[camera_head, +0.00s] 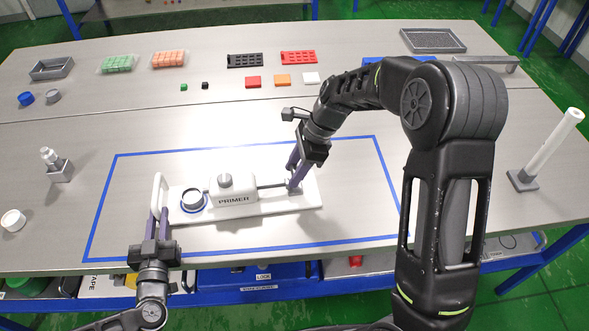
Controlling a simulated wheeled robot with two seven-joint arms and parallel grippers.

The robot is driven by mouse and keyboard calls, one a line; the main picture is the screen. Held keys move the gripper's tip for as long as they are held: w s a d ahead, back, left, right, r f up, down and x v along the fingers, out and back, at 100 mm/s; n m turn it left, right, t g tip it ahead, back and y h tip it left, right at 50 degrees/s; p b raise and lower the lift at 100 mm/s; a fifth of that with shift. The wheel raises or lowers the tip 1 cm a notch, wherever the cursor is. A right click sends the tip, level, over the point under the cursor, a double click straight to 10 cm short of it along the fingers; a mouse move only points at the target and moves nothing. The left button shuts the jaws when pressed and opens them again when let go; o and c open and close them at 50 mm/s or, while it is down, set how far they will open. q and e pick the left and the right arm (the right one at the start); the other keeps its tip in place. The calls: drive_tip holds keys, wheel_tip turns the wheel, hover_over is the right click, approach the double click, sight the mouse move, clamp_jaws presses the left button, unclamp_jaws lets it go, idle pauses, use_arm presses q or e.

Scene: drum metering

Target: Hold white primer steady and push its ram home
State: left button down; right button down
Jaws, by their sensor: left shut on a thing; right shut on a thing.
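The white primer (237,203) lies on the table inside a blue tape outline. It has a long white base board, a raised body marked PRIMER with a grey knob (225,181) on top, and a grey ring-shaped cup at its left. Its dark ram rod (270,186) sticks out of the body's right side. My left gripper (158,205) is shut on the upright white handle (157,188) at the primer's left end. My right gripper (294,178) is shut on the ram's outer end at the right; its fingers hide most of that end.
A white post on a grey foot (523,179) stands at the right. A small bottle in a grey block (60,170) and a white cap (13,220) are at the left. The table around the primer is clear.

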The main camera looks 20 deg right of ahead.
drive_tip(key=shift+a, duration=0.15)
drive_tip(key=a, duration=0.3)
drive_tip(key=shift+w+a, duration=0.3)
drive_tip(key=c, duration=0.8)
unclamp_jaws()
drive_tip(key=shift+c, duration=0.2)
drive_tip(key=shift+d, duration=0.1)
drive_tip(key=v, duration=1.2)
